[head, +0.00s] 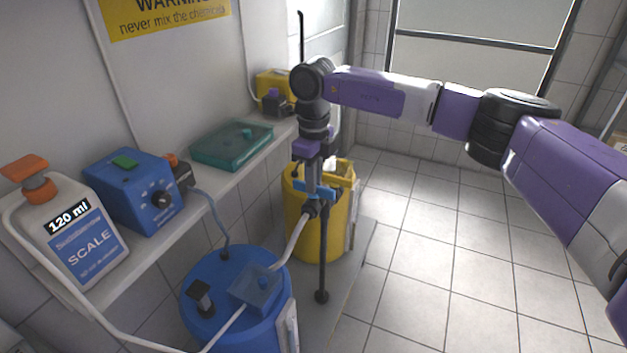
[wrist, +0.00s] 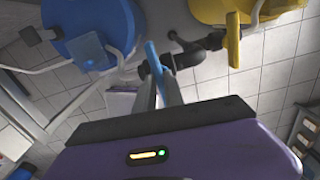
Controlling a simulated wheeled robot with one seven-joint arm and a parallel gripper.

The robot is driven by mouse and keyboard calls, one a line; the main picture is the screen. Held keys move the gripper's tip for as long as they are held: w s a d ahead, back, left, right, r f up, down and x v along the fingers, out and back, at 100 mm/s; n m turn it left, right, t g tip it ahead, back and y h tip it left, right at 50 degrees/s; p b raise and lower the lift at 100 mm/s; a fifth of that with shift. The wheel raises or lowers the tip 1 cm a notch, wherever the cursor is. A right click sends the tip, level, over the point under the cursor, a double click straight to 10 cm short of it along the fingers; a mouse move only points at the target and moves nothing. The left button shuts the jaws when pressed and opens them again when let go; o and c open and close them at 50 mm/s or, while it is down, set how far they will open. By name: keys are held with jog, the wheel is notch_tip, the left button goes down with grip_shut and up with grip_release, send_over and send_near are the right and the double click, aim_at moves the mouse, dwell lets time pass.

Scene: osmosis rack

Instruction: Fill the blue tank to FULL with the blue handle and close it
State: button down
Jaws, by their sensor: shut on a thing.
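The blue tank (head: 205,318) stands low at the front, below the shelf. It also shows at the top left of the wrist view (wrist: 115,20). A pale level strip (head: 289,328) is on its right side; its reading is too small to tell. The blue handle (head: 325,194) sits on a dark valve with a pale pipe, on a black post between the blue and yellow tanks. My gripper (head: 313,180) is shut on the blue handle from above. In the wrist view, the fingers (wrist: 158,82) close on the blue handle (wrist: 152,55), partly hiding it.
A yellow tank (head: 305,225) stands behind the post. The shelf (head: 215,205) on the left holds a white scale bottle (head: 60,225) marked 120 ml, a blue box (head: 130,190) with a dial, and a teal case (head: 230,145). The tiled floor at right is clear.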

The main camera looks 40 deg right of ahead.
dwell(0.7)
jog(key=c, duration=1.5)
grip_release()
jog(key=shift+o, duration=0.2)
jog(key=shift+r+b, duration=0.45)
jog(key=shift+r, duration=3.45)
